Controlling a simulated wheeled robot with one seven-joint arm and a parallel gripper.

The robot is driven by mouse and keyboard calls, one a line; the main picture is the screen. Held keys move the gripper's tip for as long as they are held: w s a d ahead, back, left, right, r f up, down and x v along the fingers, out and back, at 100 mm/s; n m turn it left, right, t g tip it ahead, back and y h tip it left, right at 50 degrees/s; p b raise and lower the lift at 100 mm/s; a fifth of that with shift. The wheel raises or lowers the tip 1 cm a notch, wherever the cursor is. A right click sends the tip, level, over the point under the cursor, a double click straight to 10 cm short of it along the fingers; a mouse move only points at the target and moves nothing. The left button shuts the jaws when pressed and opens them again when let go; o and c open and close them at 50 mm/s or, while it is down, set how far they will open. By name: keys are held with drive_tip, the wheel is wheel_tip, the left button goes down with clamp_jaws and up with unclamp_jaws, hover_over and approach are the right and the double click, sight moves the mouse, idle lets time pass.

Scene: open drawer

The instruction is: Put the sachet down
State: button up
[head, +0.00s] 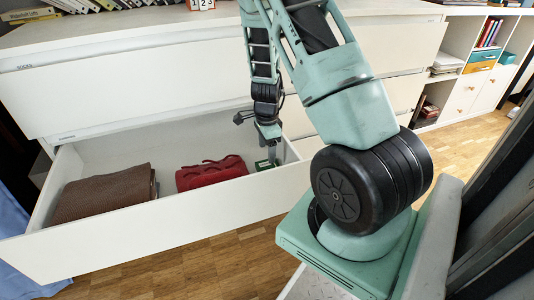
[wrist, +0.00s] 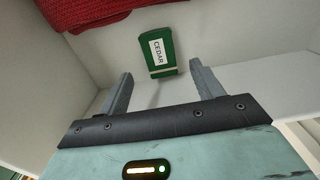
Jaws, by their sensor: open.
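The green sachet (wrist: 157,50) has a white label reading CEDAR. In the wrist view it lies on the white drawer floor, beyond and between my fingertips, apart from both fingers. My gripper (wrist: 161,72) is open and empty. In the head view my gripper (head: 276,152) reaches down into the right end of the open drawer (head: 150,228), and part of the green sachet (head: 263,165) shows at its fingers. The rest of the sachet is hidden there.
A folded red cloth (head: 211,173) lies left of the sachet, and a folded brown cloth (head: 105,193) lies farther left. The drawer's right side wall is close to my gripper. The white dresser top (head: 130,33) is above, with books at the back.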

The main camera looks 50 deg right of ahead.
sight(267, 164)
wheel_tip(267, 164, up, 6)
drive_tip(key=p, duration=0.2)
drive_tip(key=a+r+n+y, duration=0.1)
drive_tip(key=a+r+n, duration=0.35)
drive_tip(key=a, duration=0.55)
drive_tip(key=s+a+r+n, duration=0.1)
drive_tip(key=a+r+n, duration=0.2)
drive_tip(key=a+n, duration=0.5)
drive_tip(key=a+r+n+y, duration=0.1)
drive_tip(key=a+r+n, duration=0.3)
drive_tip(key=a, duration=0.8)
drive_tip(key=s+a+r+n, duration=0.3)
drive_tip(key=s+a+n, duration=0.2)
drive_tip(key=s+n, duration=0.3)
drive_tip(key=s+a+r+n+h, duration=0.1)
drive_tip(key=s+a+r+n, duration=0.2)
drive_tip(key=s+a+n, duration=0.2)
drive_tip(key=s+n, duration=0.2)
drive_tip(key=s, duration=0.1)
drive_tip(key=shift+a+n, duration=0.3)
drive_tip(key=shift+n, duration=0.05)
drive_tip(key=shift+s+r, duration=0.1)
wheel_tip(267, 164, up, 36)
drive_tip(key=p, duration=3.6)
